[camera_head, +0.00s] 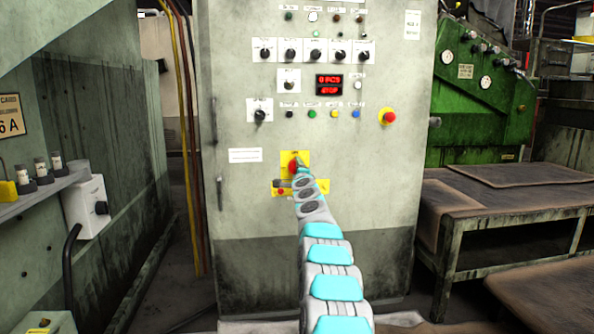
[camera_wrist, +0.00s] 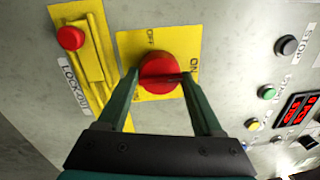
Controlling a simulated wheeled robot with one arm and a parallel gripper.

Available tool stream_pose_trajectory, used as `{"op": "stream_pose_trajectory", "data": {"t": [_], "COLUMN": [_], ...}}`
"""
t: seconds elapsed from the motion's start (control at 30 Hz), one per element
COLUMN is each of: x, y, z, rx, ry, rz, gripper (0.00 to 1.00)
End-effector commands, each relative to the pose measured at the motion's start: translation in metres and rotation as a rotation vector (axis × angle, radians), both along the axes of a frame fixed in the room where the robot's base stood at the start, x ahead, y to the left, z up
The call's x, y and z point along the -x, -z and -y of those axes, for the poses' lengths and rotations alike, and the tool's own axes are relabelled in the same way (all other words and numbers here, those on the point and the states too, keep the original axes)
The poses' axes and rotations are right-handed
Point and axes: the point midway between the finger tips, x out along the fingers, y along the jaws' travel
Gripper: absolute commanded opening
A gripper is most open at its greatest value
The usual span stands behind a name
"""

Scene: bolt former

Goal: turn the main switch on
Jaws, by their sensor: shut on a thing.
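The main switch is a red rotary knob (camera_wrist: 160,72) on a yellow plate (camera_wrist: 130,45) marked OFF and ON. In the head view the red knob (camera_head: 292,166) shows on the front of the grey cabinet, partly hidden by my arm. My gripper (camera_wrist: 160,78) is at the knob, one dark green finger on each side of it. It is shut on the knob. The knob's red handle bar lies across between the fingertips, nearer the ON side than the OFF mark.
A yellow lockout plate (camera_wrist: 98,60) with a red button (camera_wrist: 70,38) sits beside the switch. Above it on the cabinet (camera_head: 240,200) are several selector knobs, a red display (camera_head: 329,85) and a red emergency button (camera_head: 388,117). A work table (camera_head: 470,215) stands at right.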

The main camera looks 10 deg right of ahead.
Motion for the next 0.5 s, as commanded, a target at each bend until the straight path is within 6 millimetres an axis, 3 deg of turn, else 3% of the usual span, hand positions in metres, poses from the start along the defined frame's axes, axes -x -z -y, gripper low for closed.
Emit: {"op": "stream_pose_trajectory", "data": {"t": [0.43, 0.47, 0.5], "x": [-0.0006, -0.0006, -0.0006], "y": [0.0038, 0.0038, 0.0037], "z": [0.0026, 0.0026, 0.0024], "rx": [-0.011, -0.011, -0.011], "ry": [0.002, 0.002, 0.002], "rz": [-0.005, -0.005, -0.005], "gripper": [0.12, 0.70, 0.74]}}
